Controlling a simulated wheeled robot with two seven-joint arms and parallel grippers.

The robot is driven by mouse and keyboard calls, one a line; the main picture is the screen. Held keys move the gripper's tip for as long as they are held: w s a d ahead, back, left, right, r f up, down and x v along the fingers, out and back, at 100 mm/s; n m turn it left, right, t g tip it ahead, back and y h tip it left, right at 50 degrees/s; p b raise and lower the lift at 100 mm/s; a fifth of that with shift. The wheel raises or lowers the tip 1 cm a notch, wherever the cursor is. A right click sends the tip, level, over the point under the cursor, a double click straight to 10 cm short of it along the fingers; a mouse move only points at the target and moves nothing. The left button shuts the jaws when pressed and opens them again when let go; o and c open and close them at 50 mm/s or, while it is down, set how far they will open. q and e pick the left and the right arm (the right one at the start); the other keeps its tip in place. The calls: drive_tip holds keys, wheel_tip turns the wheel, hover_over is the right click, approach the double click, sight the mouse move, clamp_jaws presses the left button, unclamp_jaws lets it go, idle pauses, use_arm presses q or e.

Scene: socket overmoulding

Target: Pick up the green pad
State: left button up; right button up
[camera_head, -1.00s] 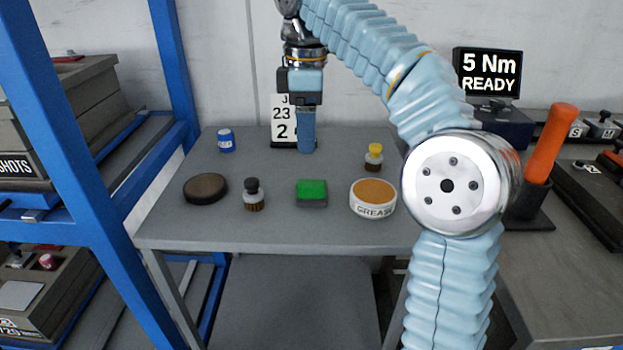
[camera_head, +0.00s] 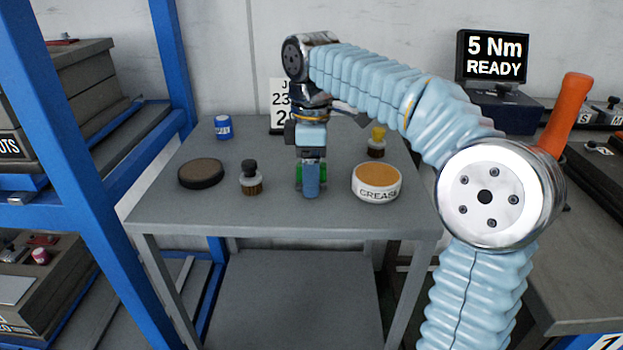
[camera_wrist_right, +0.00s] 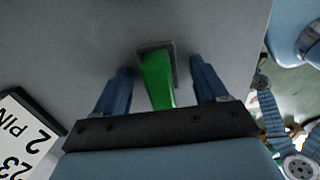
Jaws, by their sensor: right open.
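The green pad (camera_wrist_right: 157,80) has a bright green top and a dark grey base, and it rests on the grey table. In the right wrist view it lies between the two blue fingers of my right gripper (camera_wrist_right: 163,88), with a gap on each side. My right gripper is open and points down at the pad. In the head view the right gripper (camera_head: 311,190) covers most of the pad, and a little green (camera_head: 299,173) shows beside the finger. My left gripper is not in view.
A grease tin (camera_head: 376,183) stands right of the gripper. A yellow-capped bottle (camera_head: 376,145), a blue can (camera_head: 223,128) and a number card (camera_head: 279,100) are behind. A blue rack (camera_head: 95,180) edges the left.

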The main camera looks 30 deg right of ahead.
drive_tip(key=c, duration=1.2)
drive_tip(key=shift+o, duration=0.2)
drive_tip(key=shift+r, duration=0.1)
drive_tip(key=shift+r, duration=0.5)
drive_tip(key=r, duration=0.1)
drive_tip(key=r+p, duration=0.1)
drive_tip(key=r, duration=0.1)
drive_tip(key=shift+s+a+r, duration=0.2)
drive_tip(key=shift+s+a, duration=0.05)
drive_tip(key=shift+s, duration=0.05)
drive_tip(key=s+a+r+p, duration=0.1)
drive_tip(key=s+a+r, duration=0.5)
drive_tip(key=s, duration=0.5)
wheel_tip(320, 180, up, 3)
drive_tip(key=shift+s+f, duration=0.2)
drive_tip(key=shift+s, duration=0.15)
drive_tip(key=o, duration=0.6)
drive_tip(key=shift+a, duration=0.1)
drive_tip(key=shift+c, duration=0.2)
drive_tip(key=c, duration=0.4)
drive_tip(key=shift+c, duration=0.2)
